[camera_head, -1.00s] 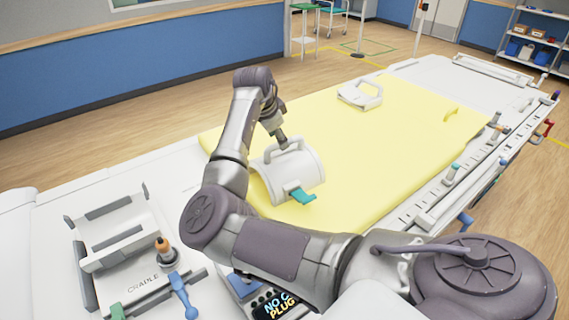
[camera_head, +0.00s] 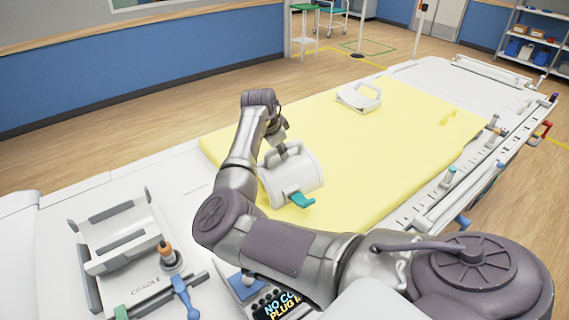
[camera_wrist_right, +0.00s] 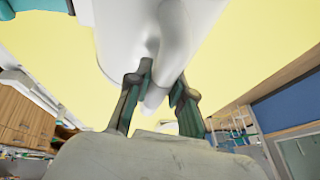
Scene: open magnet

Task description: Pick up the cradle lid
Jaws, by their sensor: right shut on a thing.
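The cradle lid (camera_head: 297,176) is a white curved shell with a handle on top and a teal latch (camera_head: 302,199) at its lower front. My right gripper (camera_head: 285,153) is shut on the lid's handle. In the right wrist view, the fingers of the right gripper (camera_wrist_right: 162,92) stand on both sides of the white handle (camera_wrist_right: 172,55). The lid is tilted and appears to be over the yellow mat (camera_head: 385,150); I cannot tell its exact height. My left gripper is not in view.
The cradle base (camera_head: 122,245), marked CRADLE, sits at the left front with an orange-topped knob (camera_head: 165,247) and a blue lever (camera_head: 186,296). A white handled part (camera_head: 359,97) lies at the mat's far end. A rail with several latches runs along the right.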

